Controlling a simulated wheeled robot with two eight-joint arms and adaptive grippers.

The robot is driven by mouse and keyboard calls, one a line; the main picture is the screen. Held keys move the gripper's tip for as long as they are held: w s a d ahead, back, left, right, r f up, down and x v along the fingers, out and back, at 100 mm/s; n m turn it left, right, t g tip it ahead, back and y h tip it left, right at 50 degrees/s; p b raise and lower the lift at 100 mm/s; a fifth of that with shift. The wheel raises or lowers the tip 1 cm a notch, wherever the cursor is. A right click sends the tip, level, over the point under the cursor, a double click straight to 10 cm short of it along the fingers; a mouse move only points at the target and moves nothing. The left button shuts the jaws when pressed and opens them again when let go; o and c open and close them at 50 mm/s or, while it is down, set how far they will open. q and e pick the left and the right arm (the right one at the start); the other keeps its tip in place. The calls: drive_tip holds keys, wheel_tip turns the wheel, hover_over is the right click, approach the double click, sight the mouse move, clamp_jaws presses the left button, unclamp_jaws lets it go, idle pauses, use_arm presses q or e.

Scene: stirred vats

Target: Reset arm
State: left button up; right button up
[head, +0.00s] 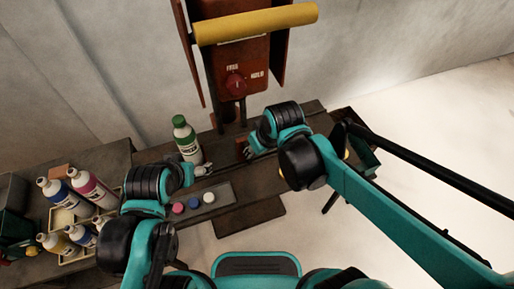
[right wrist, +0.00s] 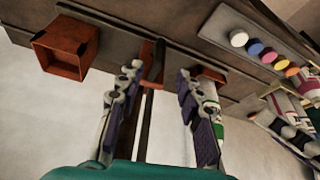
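My left gripper (head: 204,170) is low beside a white bottle with a green cap (head: 184,136), which stands upright on the bench. Its fingers are small here; I cannot tell whether they are open or touch the bottle. My right gripper (head: 247,151) is low over the bench, below the red machine (head: 232,60). In the right wrist view its two fingers (right wrist: 158,92) stand wide apart with nothing gripped between them. A dark post and red-orange parts show behind the gap.
The machine has a yellow roller-like bar (head: 256,23) and a dial (head: 235,84). A grey strip (head: 221,192) carries several coloured caps. Several bottles (head: 92,187) stand in holders at the left. A hollow orange box (right wrist: 66,52) shows in the right wrist view. The floor at right is clear.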

drive_tip(key=shift+d, duration=0.1)
idle(0.3)
drive_tip(key=s+d+r+m+t+h, duration=0.1)
drive_tip(key=s+d+m, duration=0.2)
drive_tip(key=d, duration=0.5)
drive_tip(key=s+d+r+m+t+h, duration=0.1)
drive_tip(key=s+d+m+t, duration=0.1)
drive_tip(key=d, duration=0.7)
drive_tip(key=shift+s+m, duration=0.6)
drive_tip(key=shift+s, duration=0.35)
